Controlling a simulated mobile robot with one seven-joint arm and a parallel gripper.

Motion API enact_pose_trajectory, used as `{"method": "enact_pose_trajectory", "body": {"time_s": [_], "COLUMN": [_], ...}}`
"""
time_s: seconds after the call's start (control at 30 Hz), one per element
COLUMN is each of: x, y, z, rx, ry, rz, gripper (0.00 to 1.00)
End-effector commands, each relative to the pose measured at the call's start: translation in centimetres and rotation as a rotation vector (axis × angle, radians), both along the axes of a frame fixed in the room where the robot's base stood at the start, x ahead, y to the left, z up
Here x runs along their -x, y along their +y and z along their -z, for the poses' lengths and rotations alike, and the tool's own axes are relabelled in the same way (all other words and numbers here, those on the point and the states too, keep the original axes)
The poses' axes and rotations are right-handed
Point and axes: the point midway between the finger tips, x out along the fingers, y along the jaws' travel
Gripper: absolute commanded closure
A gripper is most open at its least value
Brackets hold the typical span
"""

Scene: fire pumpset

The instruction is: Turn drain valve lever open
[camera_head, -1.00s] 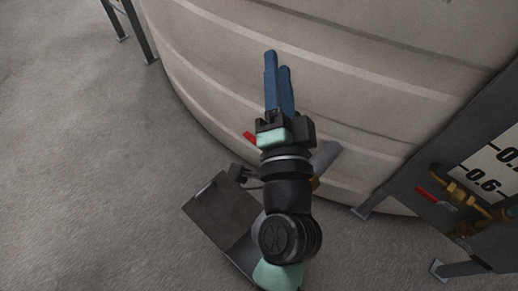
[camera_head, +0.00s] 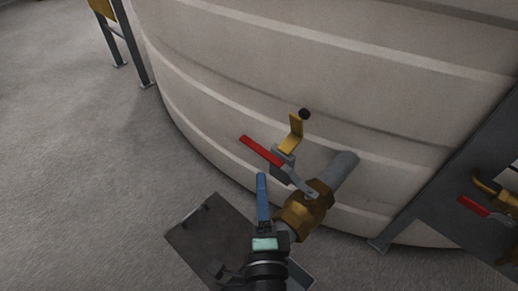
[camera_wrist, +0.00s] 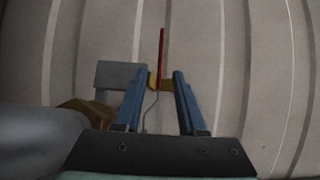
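The drain valve is a brass body (camera_head: 305,208) on a grey pipe (camera_head: 342,170) coming out of the tank. Its lever has a red handle (camera_head: 262,150) pointing to the upper left. In the wrist view the red handle (camera_wrist: 162,58) shows as a thin upright bar just past the fingertips, in line with the gap between them. My gripper (camera_head: 262,178) has blue fingers and is just below the red handle in the head view. In the wrist view my gripper (camera_wrist: 160,76) is open, with nothing held between its fingers. Contact with the lever cannot be made out.
A yellow bracket with a black knob (camera_head: 296,133) stands behind the lever. The large beige tank (camera_head: 340,75) fills the background. A dark plate (camera_head: 205,230) lies low beside the valve. Another red-handled valve (camera_head: 474,206) is at the right. Grey floor (camera_head: 80,180) is clear at left.

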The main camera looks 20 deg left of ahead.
Motion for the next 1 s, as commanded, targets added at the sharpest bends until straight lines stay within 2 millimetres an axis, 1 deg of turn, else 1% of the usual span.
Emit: {"method": "enact_pose_trajectory", "body": {"time_s": [0.1, 0.3, 0.5, 0.7, 1.0], "x": [-2.1, -5.4, -8.1, -9.4, -9.6], "y": [0.9, 2.5, 3.8, 4.4, 4.5], "z": [-0.3, -0.3, -0.2, -0.1, -0.1], "rx": [0.000, 0.002, 0.001, 0.001, 0.001], "ry": [-0.004, -0.004, -0.004, -0.002, -0.002], "rz": [0.001, -0.001, -0.001, 0.000, 0.000], "gripper": [0.60, 0.60, 0.60, 0.60, 0.60]}}
